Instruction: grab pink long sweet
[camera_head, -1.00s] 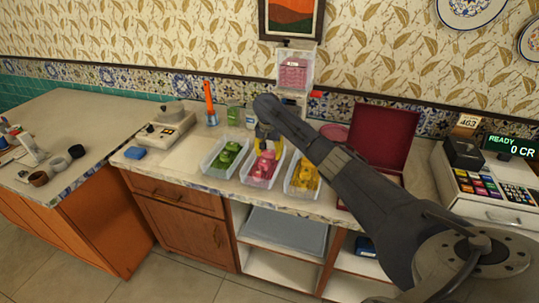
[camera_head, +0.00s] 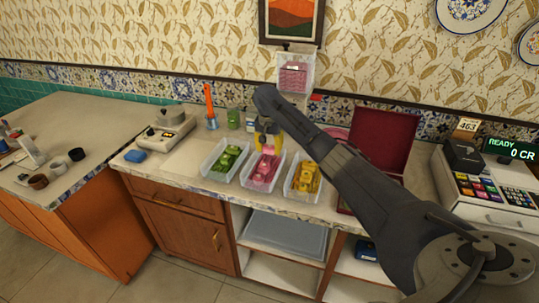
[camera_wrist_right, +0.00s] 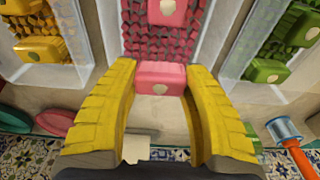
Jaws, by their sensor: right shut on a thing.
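My right gripper (camera_head: 268,136) hangs over the back of the middle clear bin (camera_head: 247,182), which holds pink sweets (camera_head: 264,168). My left gripper is not in view.
A bin of green sweets (camera_head: 229,158) stands left of the pink one in the head view, and a bin of yellow sweets (camera_head: 305,177) stands right. An open dark red box (camera_head: 383,140) is further right. Bare counter (camera_head: 180,170) lies left of the bins.

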